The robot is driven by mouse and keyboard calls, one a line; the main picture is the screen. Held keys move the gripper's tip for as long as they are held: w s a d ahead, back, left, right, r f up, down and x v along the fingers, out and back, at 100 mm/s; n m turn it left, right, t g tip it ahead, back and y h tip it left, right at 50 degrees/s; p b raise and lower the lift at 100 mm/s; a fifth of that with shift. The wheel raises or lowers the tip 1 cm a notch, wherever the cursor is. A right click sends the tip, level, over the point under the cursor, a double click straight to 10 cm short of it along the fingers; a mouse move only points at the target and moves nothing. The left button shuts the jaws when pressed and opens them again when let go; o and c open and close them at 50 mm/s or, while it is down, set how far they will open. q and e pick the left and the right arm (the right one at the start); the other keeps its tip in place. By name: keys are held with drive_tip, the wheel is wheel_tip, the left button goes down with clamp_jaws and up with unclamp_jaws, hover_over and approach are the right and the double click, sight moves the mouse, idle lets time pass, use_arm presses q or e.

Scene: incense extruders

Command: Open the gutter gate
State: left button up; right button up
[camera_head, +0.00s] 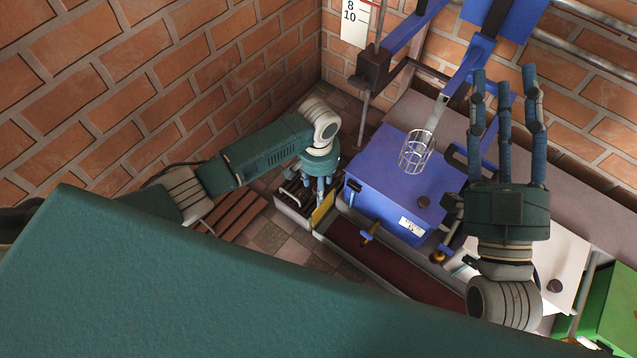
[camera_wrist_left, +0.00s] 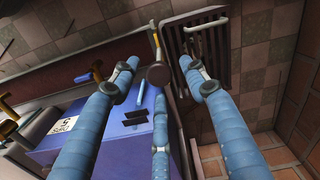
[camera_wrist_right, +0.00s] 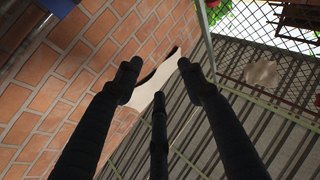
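The gutter (camera_head: 372,262) is a long channel with a dark red bed, in front of the blue extruder box (camera_head: 385,185). A yellow plate (camera_head: 322,209), which looks like the gutter gate, stands upright across its far left end. My left gripper (camera_head: 320,188) points down just above and behind this plate. In the left wrist view its fingers (camera_wrist_left: 158,72) are spread and hold nothing. A round brown knob (camera_wrist_left: 158,76) shows between the fingertips, with a thin yellow edge (camera_wrist_left: 155,42) beside it. Contact cannot be told. My right gripper (camera_head: 504,78) is raised, open and empty.
A dark slatted grate (camera_wrist_left: 205,55) with a pale handle lies beyond the gutter end. A wire cage (camera_head: 416,152) hangs over the blue box. A white box (camera_head: 555,262) and a green one (camera_head: 613,305) stand at right. Brick walls (camera_head: 150,70) close the corner.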

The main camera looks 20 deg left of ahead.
use_arm(q)
wheel_tip(320, 180, up, 12)
idle(0.6)
idle(0.5)
